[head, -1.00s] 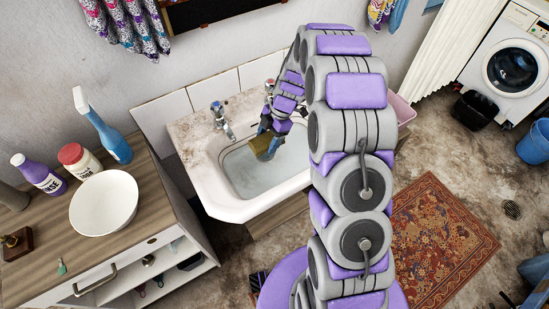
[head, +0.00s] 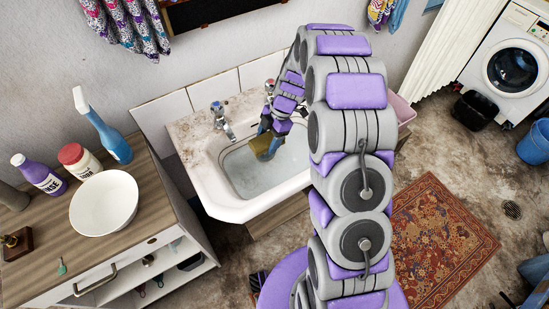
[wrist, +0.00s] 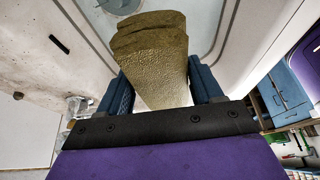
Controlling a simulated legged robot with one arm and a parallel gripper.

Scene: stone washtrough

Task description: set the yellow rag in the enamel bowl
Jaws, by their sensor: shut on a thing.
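The yellow rag (head: 260,144) looks folded and dull mustard in colour. It is between the fingers of my gripper (head: 272,130), over the basin of the white sink (head: 215,195). In the wrist view the rag (wrist: 150,60) fills the space between the two blue fingers of my gripper (wrist: 163,88), which is shut on it. I cannot tell whether the rag touches the water. The white enamel bowl (head: 104,203) stands upright and empty on the wooden cabinet top at the left, well apart from my gripper.
On the cabinet top (head: 150,190), a blue spray bottle (head: 112,140), a red-lidded jar (head: 80,160) and a purple bottle (head: 42,176) stand behind the bowl. The tap (head: 222,120) rises at the sink's back left. A pink basin (head: 401,110) is right of my arm.

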